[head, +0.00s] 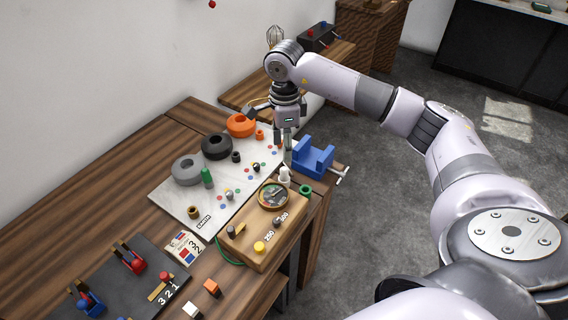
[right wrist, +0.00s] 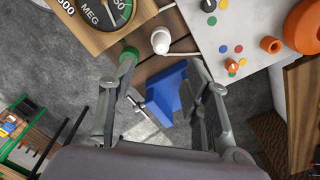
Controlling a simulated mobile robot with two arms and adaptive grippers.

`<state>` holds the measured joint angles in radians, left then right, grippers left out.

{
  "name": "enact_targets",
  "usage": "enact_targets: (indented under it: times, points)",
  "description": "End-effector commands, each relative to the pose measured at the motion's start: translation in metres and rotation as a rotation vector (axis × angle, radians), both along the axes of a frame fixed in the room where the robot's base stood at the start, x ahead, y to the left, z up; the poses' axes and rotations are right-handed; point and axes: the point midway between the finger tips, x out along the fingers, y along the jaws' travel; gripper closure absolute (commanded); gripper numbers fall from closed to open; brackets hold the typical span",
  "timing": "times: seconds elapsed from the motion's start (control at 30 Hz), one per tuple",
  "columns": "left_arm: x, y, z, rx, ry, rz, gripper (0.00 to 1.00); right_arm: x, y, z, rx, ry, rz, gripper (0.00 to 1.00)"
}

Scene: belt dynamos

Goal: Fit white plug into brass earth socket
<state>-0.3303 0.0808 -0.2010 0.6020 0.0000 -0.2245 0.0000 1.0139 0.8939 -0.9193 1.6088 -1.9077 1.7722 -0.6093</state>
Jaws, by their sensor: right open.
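The white plug (head: 285,175) stands by the back corner of the wooden meter box, just below my right gripper (head: 287,155). In the right wrist view, the white plug (right wrist: 160,41), with a white lead, lies just beyond and between the open fingertips of my right gripper (right wrist: 164,58). The fingers appear apart from it. The brass earth socket (head: 193,212) is at the near-left part of the pale board (head: 170,198), beside the EARTH label (head: 204,222). My left gripper is not in view.
A blue vise (head: 313,158) is right beside my right gripper. Grey (head: 187,170), black (head: 216,146) and orange (head: 240,125) rings and a green post (head: 207,178) stand on the board. The meter box (head: 262,228) lies between board and table edge.

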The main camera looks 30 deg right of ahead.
Motion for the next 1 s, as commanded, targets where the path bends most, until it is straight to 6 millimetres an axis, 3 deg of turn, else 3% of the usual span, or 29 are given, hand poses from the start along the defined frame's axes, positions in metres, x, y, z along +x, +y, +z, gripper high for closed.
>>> enact_targets:
  times: [0.3, 0.43, 0.6, 0.73, 1.0]
  points:
    - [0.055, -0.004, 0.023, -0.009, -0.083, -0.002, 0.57, -0.001, 0.001, -0.061, 0.001, 0.004, 0.0, 0.56]
    - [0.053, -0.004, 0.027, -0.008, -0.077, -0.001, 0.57, -0.001, 0.001, -0.081, 0.0, 0.003, 0.0, 0.56]
    - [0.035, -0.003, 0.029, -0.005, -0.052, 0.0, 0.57, 0.0, 0.001, -0.096, 0.0, 0.0, 0.001, 0.56]
    - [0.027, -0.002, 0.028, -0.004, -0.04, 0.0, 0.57, 0.0, 0.001, -0.1, 0.0, 0.0, 0.001, 0.56]
    - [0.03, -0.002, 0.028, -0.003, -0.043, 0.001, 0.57, 0.0, 0.001, -0.1, 0.0, -0.001, 0.001, 0.59]
